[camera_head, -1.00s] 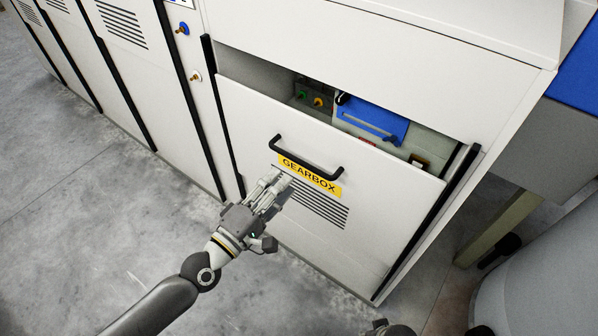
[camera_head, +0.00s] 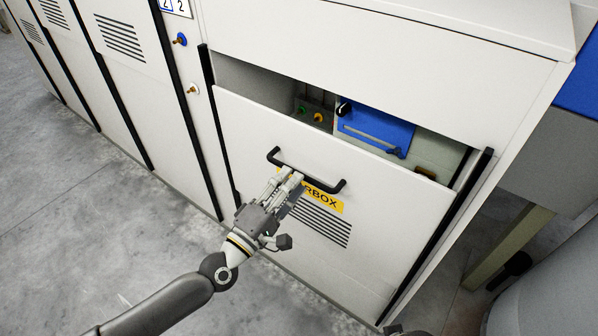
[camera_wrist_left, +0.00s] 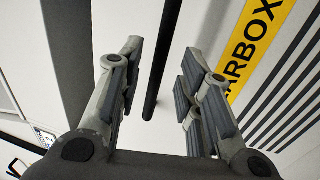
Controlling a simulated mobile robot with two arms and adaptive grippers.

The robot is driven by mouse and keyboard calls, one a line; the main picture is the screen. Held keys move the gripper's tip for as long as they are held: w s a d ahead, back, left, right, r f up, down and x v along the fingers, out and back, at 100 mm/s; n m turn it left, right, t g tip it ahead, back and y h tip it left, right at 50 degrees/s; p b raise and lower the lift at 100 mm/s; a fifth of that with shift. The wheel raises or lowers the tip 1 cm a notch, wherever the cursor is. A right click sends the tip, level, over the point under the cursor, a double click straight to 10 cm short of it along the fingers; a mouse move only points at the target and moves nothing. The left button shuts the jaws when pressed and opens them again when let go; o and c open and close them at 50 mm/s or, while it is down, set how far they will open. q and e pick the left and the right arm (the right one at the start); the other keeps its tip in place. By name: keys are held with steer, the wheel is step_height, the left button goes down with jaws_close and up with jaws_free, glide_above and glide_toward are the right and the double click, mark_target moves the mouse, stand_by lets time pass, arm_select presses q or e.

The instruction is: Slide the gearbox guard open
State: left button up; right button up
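The gearbox guard (camera_head: 390,222) is a white panel with a black bar handle (camera_head: 306,172), a yellow GEARBOX label (camera_head: 325,201) and dark louvre slots. It stands partly down, with a gap above its top edge. My left gripper (camera_head: 292,176) is at the handle's middle, in front of part of the label. In the left wrist view its fingers (camera_wrist_left: 160,85) are apart. The black handle bar (camera_wrist_left: 165,55) shows in the space between them, and I see no finger closed on it. Only a small dark piece at the head view's bottom edge may be my right gripper.
Through the gap I see a blue box (camera_head: 378,130) and green and yellow knobs (camera_head: 311,114). Black rails (camera_head: 437,238) flank the guard. White cabinets (camera_head: 125,60) stand at left. A grey rounded body (camera_head: 555,285) is at lower right. The floor at left is clear.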

arm_select(q)
steer(key=shift+x, duration=1.9)
jaws_close()
